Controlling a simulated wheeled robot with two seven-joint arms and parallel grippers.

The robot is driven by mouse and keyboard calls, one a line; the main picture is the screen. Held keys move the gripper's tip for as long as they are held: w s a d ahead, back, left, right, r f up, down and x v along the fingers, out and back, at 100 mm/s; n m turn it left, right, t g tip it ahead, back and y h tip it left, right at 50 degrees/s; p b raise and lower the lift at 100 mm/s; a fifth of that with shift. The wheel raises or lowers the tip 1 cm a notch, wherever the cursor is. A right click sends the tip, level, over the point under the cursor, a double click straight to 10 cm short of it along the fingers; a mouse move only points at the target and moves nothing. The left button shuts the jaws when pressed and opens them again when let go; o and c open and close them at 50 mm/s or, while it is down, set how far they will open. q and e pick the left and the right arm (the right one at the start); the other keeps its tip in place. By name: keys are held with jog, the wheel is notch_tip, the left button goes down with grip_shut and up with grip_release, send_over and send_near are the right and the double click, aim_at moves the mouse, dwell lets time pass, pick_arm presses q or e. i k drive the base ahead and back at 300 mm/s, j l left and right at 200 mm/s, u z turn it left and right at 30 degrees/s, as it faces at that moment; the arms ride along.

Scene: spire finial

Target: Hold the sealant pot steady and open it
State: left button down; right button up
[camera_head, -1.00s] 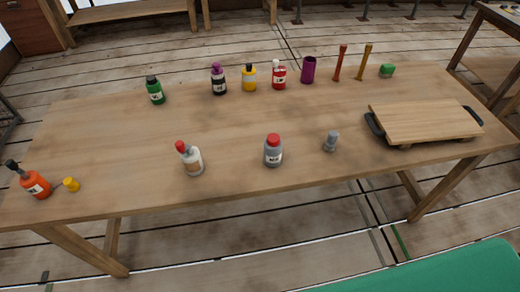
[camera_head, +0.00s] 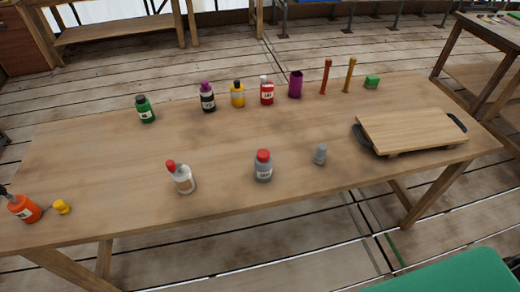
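A grey pot with a red lid (camera_head: 263,166) and a white label stands upright near the front middle of the table. It looks like the sealant pot, but its label is too small to read. Its lid is on. A white bottle with a red top (camera_head: 181,177) stands to its left. A small grey piece (camera_head: 320,154) stands to its right. Neither of my grippers is in view.
The wooden table (camera_head: 220,145) has a clear middle. Green (camera_head: 145,109), black (camera_head: 207,97), yellow (camera_head: 237,94) and red (camera_head: 267,91) bottles and a purple cup (camera_head: 295,85) line the back. A wooden board (camera_head: 410,132) lies right. An orange bottle (camera_head: 24,208) is front left.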

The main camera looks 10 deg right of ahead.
aim_at(262, 171)
jog(key=l+u, duration=0.3)
jog(key=l, duration=0.55)
jog(key=l+u, duration=0.3)
jog(key=l, duration=0.55)
jog(key=k, duration=0.05)
